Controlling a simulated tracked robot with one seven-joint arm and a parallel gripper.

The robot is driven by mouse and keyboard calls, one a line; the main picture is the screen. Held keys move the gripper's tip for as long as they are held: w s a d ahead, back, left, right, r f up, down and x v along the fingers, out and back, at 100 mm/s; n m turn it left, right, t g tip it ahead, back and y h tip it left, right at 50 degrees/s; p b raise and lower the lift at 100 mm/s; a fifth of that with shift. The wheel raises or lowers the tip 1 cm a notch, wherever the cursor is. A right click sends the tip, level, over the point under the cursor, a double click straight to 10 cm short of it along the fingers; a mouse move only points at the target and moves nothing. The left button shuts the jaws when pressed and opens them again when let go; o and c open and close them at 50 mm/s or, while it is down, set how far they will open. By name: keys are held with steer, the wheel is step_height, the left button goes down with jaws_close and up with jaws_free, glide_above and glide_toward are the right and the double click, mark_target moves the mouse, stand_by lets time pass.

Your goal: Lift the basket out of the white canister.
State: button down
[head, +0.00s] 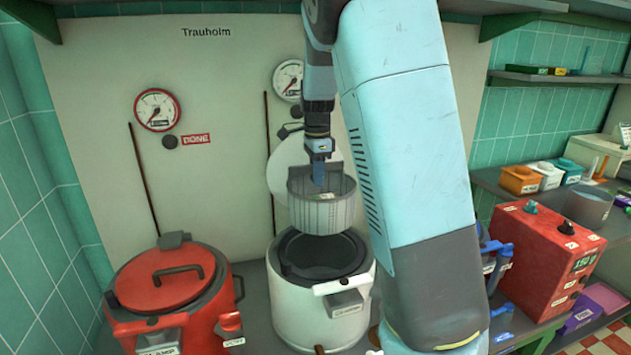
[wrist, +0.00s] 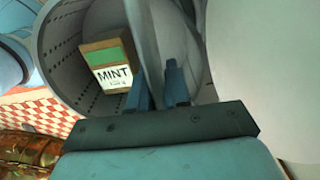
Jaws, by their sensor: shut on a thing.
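The grey perforated basket (head: 322,213) hangs in the air just above the open mouth of the white canister (head: 312,310) in the head view. The canister's dark interior shows below it. My gripper (head: 319,172) is shut on the basket, with its fingers pointing down inside the rim. In the wrist view my two blue fingers (wrist: 159,84) close on a thin grey upright strip of the basket (wrist: 68,60). A box labelled MINT (wrist: 108,65), green and white, lies inside the basket beside the fingers. The canister's round white lid (head: 290,152) stands open behind the basket.
A red canister (head: 172,285) with its lid on stands at the left. A red control box (head: 545,255) and a purple bin (head: 605,298) are at the right. Gauges (head: 157,110) and rods are on the back wall. My arm hides part of the bench.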

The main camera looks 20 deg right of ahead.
steer(key=shift+r, duration=5)
